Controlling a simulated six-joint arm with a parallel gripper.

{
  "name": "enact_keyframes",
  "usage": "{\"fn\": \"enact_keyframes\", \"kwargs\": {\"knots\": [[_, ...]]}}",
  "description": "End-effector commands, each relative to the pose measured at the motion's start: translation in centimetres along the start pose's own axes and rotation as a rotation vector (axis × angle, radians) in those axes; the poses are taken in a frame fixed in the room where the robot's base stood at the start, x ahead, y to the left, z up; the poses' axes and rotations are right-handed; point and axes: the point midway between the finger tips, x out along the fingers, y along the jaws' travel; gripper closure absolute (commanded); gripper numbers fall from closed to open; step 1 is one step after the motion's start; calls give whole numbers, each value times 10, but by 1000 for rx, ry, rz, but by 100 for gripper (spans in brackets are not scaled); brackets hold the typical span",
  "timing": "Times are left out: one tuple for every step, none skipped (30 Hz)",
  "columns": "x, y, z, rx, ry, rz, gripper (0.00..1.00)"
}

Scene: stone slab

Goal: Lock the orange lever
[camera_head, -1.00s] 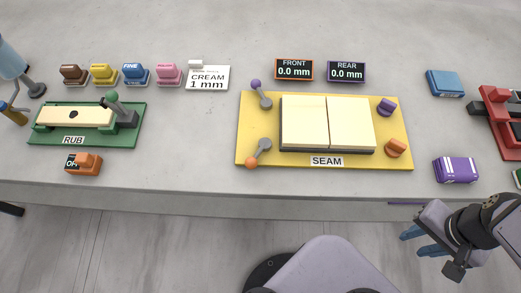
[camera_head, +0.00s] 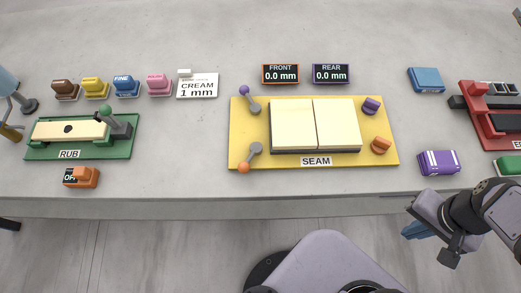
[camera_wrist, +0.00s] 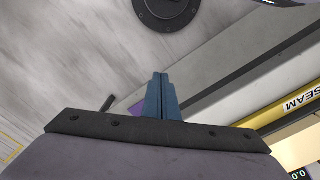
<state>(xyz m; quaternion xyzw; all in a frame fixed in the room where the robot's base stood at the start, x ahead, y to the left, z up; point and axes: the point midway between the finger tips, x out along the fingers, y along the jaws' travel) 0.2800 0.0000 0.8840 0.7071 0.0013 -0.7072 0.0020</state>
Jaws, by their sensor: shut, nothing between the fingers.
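The orange lever (camera_head: 249,157) has an orange ball at its lower end and a grey pivot. It sits at the front left corner of the yellow SEAM board (camera_head: 240,130), its ball pointing down and slightly left. A matching purple-balled lever (camera_head: 248,97) is at the back left corner. Two cream panels (camera_head: 315,124) lie side by side on the board. My gripper (camera_head: 418,230) is shut and empty, off the table's front edge at right, apart from the lever. In the wrist view its blue fingers (camera_wrist: 162,98) are together, and the lever is not seen there.
Orange (camera_head: 381,145) and purple (camera_head: 371,105) knobs stand on the board's right side. FRONT (camera_head: 280,74) and REAR (camera_head: 330,74) displays behind it read 0.0 mm. A purple block (camera_head: 438,162) lies right.

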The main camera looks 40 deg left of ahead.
Motion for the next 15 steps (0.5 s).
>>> {"fn": "enact_keyframes", "kwargs": {"knots": [[-20,0,0,0,0,0,100],[-27,0,0,0,0,0,100],[-36,0,0,0,0,0,100],[-43,0,0,0,0,0,100],[-50,0,0,0,0,0,100],[-60,0,0,0,0,0,100],[-66,0,0,0,0,0,100],[-73,0,0,0,0,0,100],[-82,0,0,1,0,-1,100],[-89,-1,0,2,-1,-1,100],[-96,-1,0,2,-1,-1,100],[-105,-1,-1,4,-2,-2,100],[-111,-2,-1,5,-2,-3,100],[-118,-2,-1,7,-3,-4,100],[-126,-3,-2,9,-4,-5,100]]}}
